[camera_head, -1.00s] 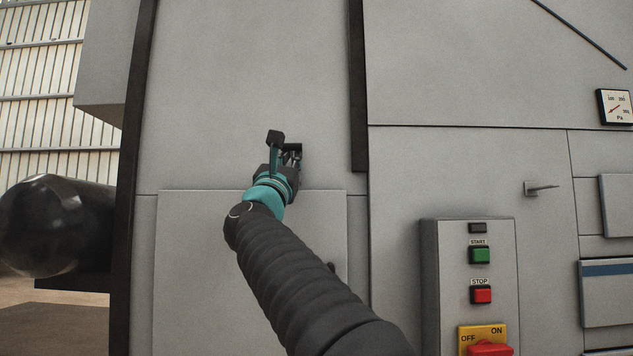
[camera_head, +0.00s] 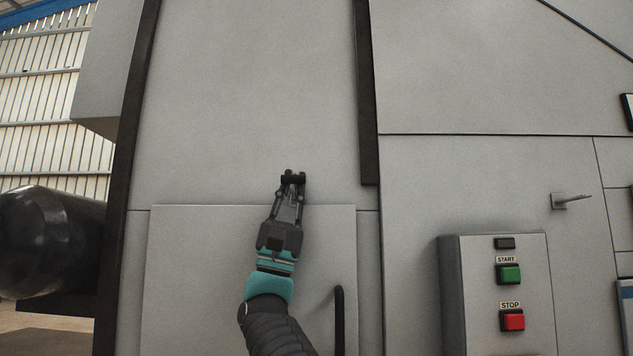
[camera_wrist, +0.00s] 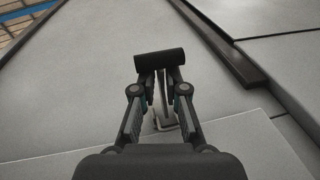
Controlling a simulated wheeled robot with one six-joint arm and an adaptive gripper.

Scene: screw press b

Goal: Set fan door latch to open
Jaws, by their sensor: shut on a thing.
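A grey door panel (camera_head: 210,280) is at the lower left of the machine front, with a dark bar-like handle (camera_head: 339,320) at its right side. My gripper (camera_head: 292,179) is at the panel's top edge, with its fingers pointing up. The lever's lower end is near the panel's top edge. The fingers hide much of the latch in the head view.
A control box with a green START button (camera_head: 509,274) and a red STOP button (camera_head: 512,320) projects at the lower right. Another small silver lever (camera_head: 570,201) sticks out above it. A dark vertical strip (camera_head: 366,90) runs right of my gripper. A black cylinder (camera_head: 45,240) is at far left.

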